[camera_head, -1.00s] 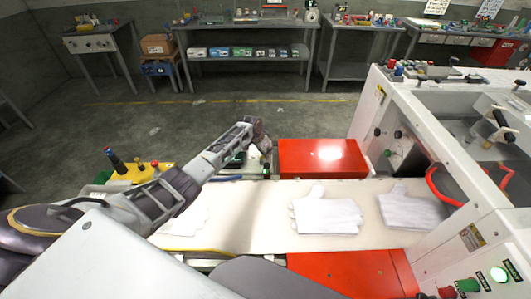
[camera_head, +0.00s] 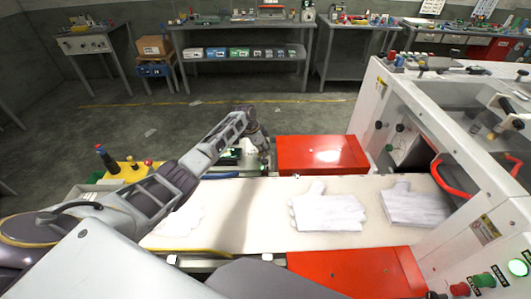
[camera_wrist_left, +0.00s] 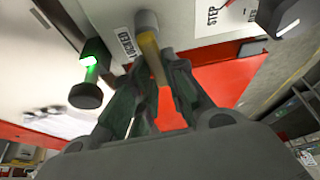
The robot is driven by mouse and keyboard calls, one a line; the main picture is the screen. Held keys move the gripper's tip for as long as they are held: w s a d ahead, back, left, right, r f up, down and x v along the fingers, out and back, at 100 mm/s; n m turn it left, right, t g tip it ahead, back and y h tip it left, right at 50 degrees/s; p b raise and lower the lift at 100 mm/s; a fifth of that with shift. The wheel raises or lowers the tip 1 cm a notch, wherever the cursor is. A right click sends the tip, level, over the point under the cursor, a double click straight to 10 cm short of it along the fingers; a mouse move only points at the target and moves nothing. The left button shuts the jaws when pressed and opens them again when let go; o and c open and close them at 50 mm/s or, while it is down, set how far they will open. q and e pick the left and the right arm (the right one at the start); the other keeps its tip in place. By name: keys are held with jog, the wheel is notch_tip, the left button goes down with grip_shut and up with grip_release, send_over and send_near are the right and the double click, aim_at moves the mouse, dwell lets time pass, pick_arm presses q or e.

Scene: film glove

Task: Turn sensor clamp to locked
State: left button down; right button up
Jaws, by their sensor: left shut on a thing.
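The sensor clamp shows in the left wrist view as a yellow lever (camera_wrist_left: 155,62) with a grey round end, beside a white label reading "LOCKED" (camera_wrist_left: 128,43). My left gripper (camera_wrist_left: 154,75) has its dark fingers closed around the lever. In the head view my left arm reaches across from the left, and the left gripper (camera_head: 262,150) is at the far side of the belt, just left of the red cover. The clamp cannot be made out there. My right gripper is not in view.
White gloves (camera_head: 328,212) lie on the pale belt (camera_head: 255,225). A red cover (camera_head: 322,155) and the white machine (camera_head: 425,120) stand to the right of my gripper. In the wrist view, a black knob (camera_wrist_left: 86,96) with a lit green part sits beside the lever.

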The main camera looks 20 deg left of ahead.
pick_arm(q)
jog(key=shift+m, duration=0.3)
jog(key=shift+s, duration=0.1)
jog(key=c, duration=1.4)
grip_release()
jog(key=shift+c, duration=0.2)
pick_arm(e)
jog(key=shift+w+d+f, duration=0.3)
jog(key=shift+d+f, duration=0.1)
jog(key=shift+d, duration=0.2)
pick_arm(q)
jog(key=shift+r, duration=0.1)
jog(key=shift+s+a+r, duration=0.1)
jog(key=shift+a+r, duration=0.15)
jog(key=shift+r, duration=0.45)
jog(key=v, duration=1)
jog(key=shift+r, duration=0.15)
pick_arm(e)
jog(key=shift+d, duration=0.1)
pick_arm(q)
jog(key=shift+a, duration=0.15)
